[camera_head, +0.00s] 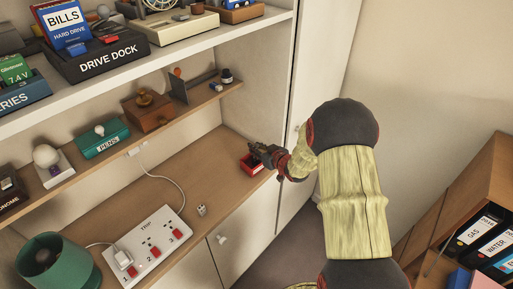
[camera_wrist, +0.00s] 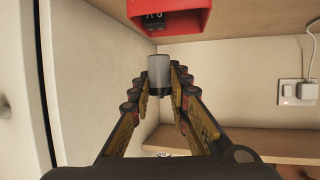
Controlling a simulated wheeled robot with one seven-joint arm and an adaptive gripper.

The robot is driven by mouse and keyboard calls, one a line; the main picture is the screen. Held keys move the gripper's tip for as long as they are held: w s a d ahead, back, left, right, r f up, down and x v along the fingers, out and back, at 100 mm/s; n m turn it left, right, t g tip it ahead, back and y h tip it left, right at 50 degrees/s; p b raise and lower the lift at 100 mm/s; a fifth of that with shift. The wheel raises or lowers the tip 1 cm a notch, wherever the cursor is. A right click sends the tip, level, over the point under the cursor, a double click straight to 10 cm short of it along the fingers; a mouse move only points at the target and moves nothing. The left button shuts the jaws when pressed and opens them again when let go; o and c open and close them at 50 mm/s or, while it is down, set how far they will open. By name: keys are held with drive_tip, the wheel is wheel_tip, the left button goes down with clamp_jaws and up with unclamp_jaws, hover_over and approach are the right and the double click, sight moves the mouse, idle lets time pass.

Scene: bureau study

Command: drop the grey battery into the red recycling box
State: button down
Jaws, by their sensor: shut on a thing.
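The red recycling box (camera_head: 251,165) sits on the wooden desk at its far right end. In the wrist view the red box (camera_wrist: 185,24) is at the top edge, with something dark with pale markings in its opening. The grey battery (camera_wrist: 159,70), a small cylinder, is between the fingertips of my gripper (camera_wrist: 160,78), which is shut on it. In the wrist view the battery appears close to the box's rim and apart from it. In the head view my gripper (camera_head: 259,152) is over the box, and I cannot make out the battery there.
A power strip (camera_head: 147,248), a small pale object (camera_head: 201,210) and a green lamp (camera_head: 57,267) stand on the desk. A tall white panel (camera_head: 303,80) is close to my arm.

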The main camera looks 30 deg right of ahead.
drive_tip(key=c, duration=1.6)
unclamp_jaws()
drive_tip(key=shift+s, duration=0.15)
drive_tip(key=v, duration=1.1)
drive_tip(key=shift+s+r, duration=0.15)
drive_tip(key=shift+s, duration=0.2)
